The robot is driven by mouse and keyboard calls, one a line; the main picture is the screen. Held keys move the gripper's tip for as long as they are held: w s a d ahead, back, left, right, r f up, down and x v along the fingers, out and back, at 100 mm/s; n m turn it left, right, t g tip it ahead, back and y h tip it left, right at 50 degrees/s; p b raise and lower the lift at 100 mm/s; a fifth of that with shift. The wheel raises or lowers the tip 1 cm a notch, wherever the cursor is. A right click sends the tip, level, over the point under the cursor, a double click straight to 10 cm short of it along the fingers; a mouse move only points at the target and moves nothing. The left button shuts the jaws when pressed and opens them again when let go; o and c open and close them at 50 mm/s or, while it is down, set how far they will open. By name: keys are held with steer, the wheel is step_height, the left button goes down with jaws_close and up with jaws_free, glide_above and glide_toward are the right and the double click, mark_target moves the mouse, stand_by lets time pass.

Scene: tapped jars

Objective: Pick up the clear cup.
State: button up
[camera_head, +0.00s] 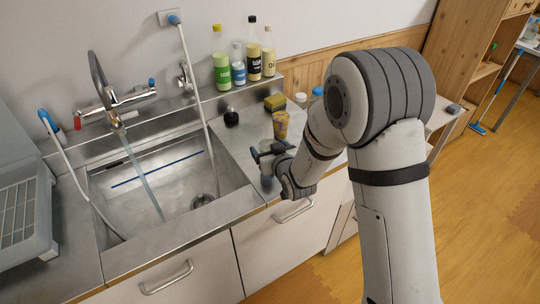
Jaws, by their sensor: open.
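My gripper (267,153) is over the steel counter, just right of the sink's front right corner. Its dark jaws with blue marks are apart. A small greyish, see-through shape that looks like the clear cup (266,172) stands on the counter directly below the jaws. My gripper and wrist partly hide it, and I cannot tell whether the jaws touch it. An amber, see-through cup or jar (281,125) stands behind my gripper.
The steel sink (125,215) lies left, with water running from its tap (118,122). A sponge (275,102), small jars (300,99) and several bottles (221,68) stand behind. A grey rack (25,215) is far left. Some counter between sink and amber cup is clear.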

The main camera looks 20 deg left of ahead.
mark_target(266, 142)
steer(key=shift+p+x, duration=0.5)
steer(key=shift+x, duration=1.45)
steer(key=shift+d+f, duration=0.1)
steer(key=shift+d, duration=0.1)
steer(key=c, duration=1)
steer(key=shift+c, duration=0.2)
